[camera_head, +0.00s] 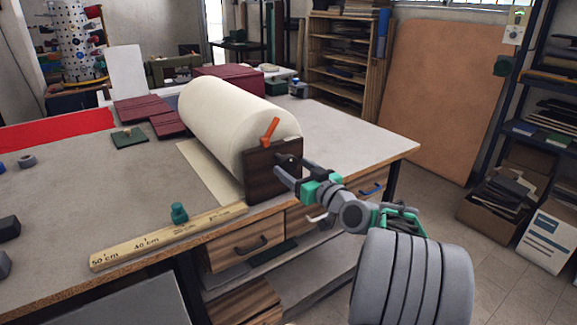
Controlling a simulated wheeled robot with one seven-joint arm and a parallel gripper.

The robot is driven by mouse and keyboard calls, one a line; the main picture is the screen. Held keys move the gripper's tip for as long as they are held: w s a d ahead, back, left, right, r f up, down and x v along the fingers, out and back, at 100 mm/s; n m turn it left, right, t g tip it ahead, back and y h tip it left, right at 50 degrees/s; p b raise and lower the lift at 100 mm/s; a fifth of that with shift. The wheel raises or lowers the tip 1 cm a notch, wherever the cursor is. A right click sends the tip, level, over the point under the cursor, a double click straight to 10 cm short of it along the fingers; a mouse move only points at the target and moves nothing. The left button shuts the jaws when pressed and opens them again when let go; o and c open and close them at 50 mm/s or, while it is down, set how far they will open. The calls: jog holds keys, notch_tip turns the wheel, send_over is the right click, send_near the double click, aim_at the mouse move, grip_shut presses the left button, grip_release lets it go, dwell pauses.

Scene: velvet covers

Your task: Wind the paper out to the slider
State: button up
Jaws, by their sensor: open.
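A large cream paper roll (225,112) lies on the table, with a dark wooden end block (262,178) at its near end. An orange crank handle (269,131) stands up, tilted, at the top of this block. A flat strip of paper (205,172) lies on the table along the roll's left side. A wooden ruler (140,239) marked in cm runs along the table's front edge, with a teal slider (179,212) on it, left of the paper strip. My gripper (286,163) is open beside the block's right face, below the orange handle; its fingertips are partly hard to make out.
Dark red covers (143,108) and a small green board (129,138) lie left of the roll. Dark small objects sit at the table's left edge. Drawers (243,247) with handles are under the front edge. The tabletop right of the roll is clear.

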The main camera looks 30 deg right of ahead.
aim_at(291, 166)
jog(key=shift+w+a, duration=0.15)
jog(key=shift+w, duration=1.35)
jog(key=shift+c, duration=0.4)
grip_shut()
